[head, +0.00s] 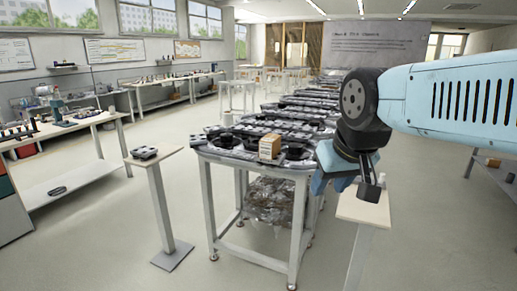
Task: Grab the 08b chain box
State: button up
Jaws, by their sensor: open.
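A small brown cardboard box (269,147) stands upright on the near end of the long dark table in the middle of the head view. Its front has a pale label, too small to read, so I cannot tell whether it is the 08b chain box. My gripper (369,190) hangs right of the box and apart from it, over the top of a pale pedestal stand. Its dark fingers point down and are open; nothing shows between them. Whether the fingertips touch the stand is hard to tell.
The long table (236,158) holds several dark track parts around the box. The right pedestal stand (352,209) is under my gripper. A left pedestal stand (170,153) carries a small dark part. A workbench (85,175) stands far left. The floor between them is clear.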

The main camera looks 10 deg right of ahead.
aim_at(269, 146)
jog(key=z, duration=0.4)
jog(key=i, duration=1)
jog(key=u, duration=0.4)
